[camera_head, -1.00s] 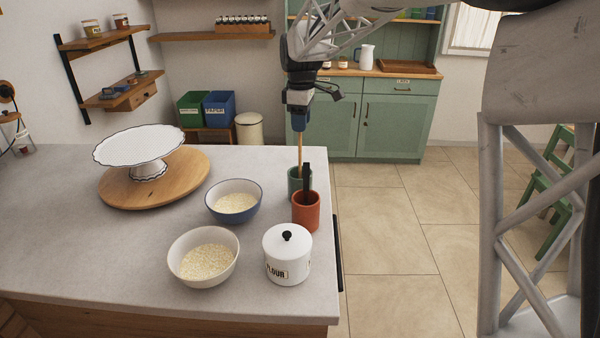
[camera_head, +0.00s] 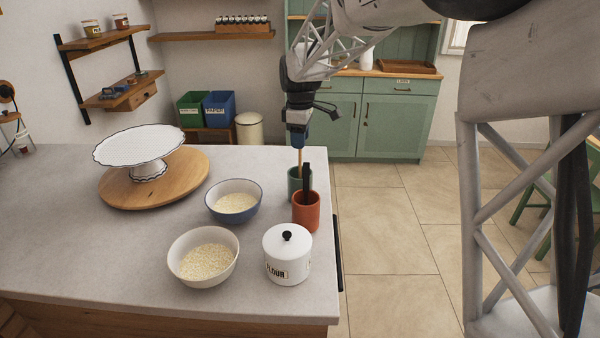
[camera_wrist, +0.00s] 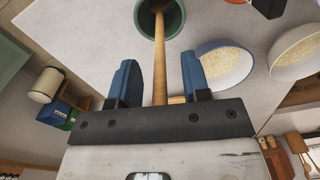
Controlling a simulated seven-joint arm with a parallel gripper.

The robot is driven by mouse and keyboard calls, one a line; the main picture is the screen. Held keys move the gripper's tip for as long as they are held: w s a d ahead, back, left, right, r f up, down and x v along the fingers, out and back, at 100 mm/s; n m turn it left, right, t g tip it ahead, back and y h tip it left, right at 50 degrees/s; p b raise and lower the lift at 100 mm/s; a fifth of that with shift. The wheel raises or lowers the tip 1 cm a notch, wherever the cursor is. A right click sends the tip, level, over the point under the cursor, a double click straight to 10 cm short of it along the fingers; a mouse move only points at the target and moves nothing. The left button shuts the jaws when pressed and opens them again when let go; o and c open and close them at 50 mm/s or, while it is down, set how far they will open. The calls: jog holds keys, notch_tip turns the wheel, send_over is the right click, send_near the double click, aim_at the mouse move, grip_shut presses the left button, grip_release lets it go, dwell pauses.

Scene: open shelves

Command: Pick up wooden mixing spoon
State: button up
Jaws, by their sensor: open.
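The wooden mixing spoon (camera_head: 300,160) stands upright in a green crock (camera_head: 294,183) near the counter's right edge. Its wooden handle (camera_wrist: 160,62) also shows in the wrist view, running from the green crock (camera_wrist: 172,30) to between my two blue fingers. My gripper (camera_head: 299,139) is above the crock, pointing down, with its fingers around the upper handle. In the wrist view my gripper (camera_wrist: 158,82) is open, with a gap on both sides of the handle. The spoon's lower part is hidden inside the crock.
An orange crock (camera_head: 305,214) with a black utensil (camera_head: 306,180) stands right in front of the green crock. A blue bowl (camera_head: 222,209), a white bowl (camera_head: 188,262) and a flour canister (camera_head: 288,262) are nearby. A cake stand (camera_head: 140,147) is farther left.

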dwell(0.5)
grip_shut()
jog(key=shift+r, duration=0.1)
jog(key=shift+r, duration=4.9)
jog(key=shift+a, duration=0.1)
jog(key=s+a+r, duration=0.1)
jog(key=s+a, duration=0.3)
jog(key=a, duration=0.5)
jog(key=s+a+r, duration=0.1)
jog(key=s+a, duration=0.3)
jog(key=a, duration=0.5)
jog(key=shift+s+a+r, duration=0.25)
